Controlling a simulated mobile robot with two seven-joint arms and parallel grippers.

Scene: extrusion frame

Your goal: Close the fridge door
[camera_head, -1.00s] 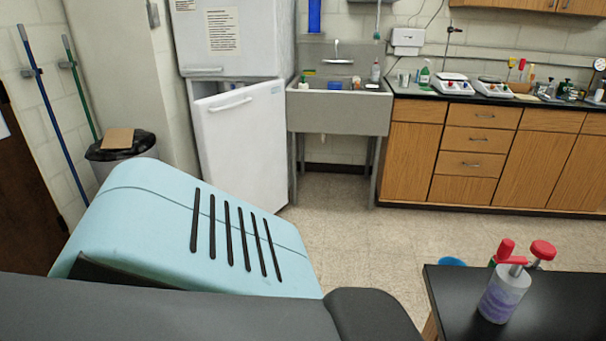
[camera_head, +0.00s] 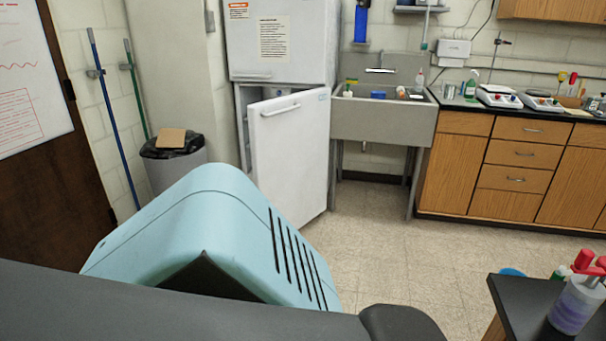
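The white fridge (camera_head: 282,38) stands against the back wall, left of the sink. Its lower door (camera_head: 290,155) is partly open and swung out toward me, with a white handle (camera_head: 280,110) near its top edge. A dark gap shows along the left side between the door and the fridge body. The upper door is shut. Neither my left nor my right gripper shows in the head view. Only pale blue and dark grey parts of my own body fill the lower left, apart from the door in the picture.
A grey sink (camera_head: 385,120) stands right of the fridge, then wooden cabinets (camera_head: 515,160). A trash bin (camera_head: 175,165) and two poles stand left. A black table (camera_head: 520,310) with bottles is at lower right. The floor (camera_head: 400,235) before the fridge is clear.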

